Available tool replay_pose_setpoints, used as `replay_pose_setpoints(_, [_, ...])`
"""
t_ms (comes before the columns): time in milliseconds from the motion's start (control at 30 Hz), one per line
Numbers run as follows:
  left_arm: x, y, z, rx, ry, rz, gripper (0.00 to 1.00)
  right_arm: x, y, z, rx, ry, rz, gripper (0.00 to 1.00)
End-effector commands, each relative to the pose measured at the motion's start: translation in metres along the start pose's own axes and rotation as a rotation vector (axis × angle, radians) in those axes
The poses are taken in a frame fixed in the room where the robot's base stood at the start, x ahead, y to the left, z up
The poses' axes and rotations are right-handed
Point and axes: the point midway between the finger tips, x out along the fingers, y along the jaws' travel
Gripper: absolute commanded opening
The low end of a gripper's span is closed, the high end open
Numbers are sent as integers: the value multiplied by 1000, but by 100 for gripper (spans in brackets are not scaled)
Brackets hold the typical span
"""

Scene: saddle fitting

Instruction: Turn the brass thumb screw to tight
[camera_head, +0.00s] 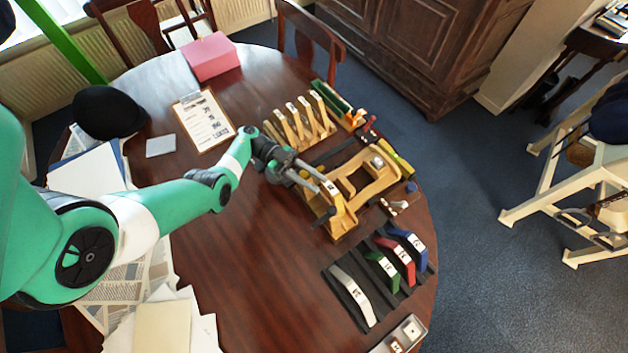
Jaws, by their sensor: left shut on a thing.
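My left gripper (325,187) reaches in from the left over the round table, with its two long grey fingers at the near end of a wooden fixture (365,180). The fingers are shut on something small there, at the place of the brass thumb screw. The screw itself is too small and too covered by the fingertips to make out, so its turn angle cannot be told. The fixture is a pale curved frame with an upright yellowish block (341,222) at its near end. My right gripper is not in view.
A wooden rack (300,130) with several upright slats stands behind the gripper. A dark tray (350,288) with white, green, red and blue curved pieces lies in front. A clipboard (204,120) and pink box (210,56) sit farther back. Bare tabletop (250,260) lies front left.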

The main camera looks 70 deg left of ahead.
Motion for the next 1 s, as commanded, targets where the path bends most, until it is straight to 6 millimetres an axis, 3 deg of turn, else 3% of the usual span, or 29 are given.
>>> replay_pose_setpoints(700, [0, 3, -1, 2, 1, 76, 0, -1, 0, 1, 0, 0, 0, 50])
replay_pose_setpoints(733, [0, 3, -1, 2, 1, 76, 37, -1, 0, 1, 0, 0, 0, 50])
replay_pose_setpoints(867, [0, 3, -1, 1, 1, 76, 60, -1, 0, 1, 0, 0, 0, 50])
replay_pose_setpoints(1000, [0, 3, 0, 1, 1, 76, 60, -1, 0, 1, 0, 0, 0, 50])
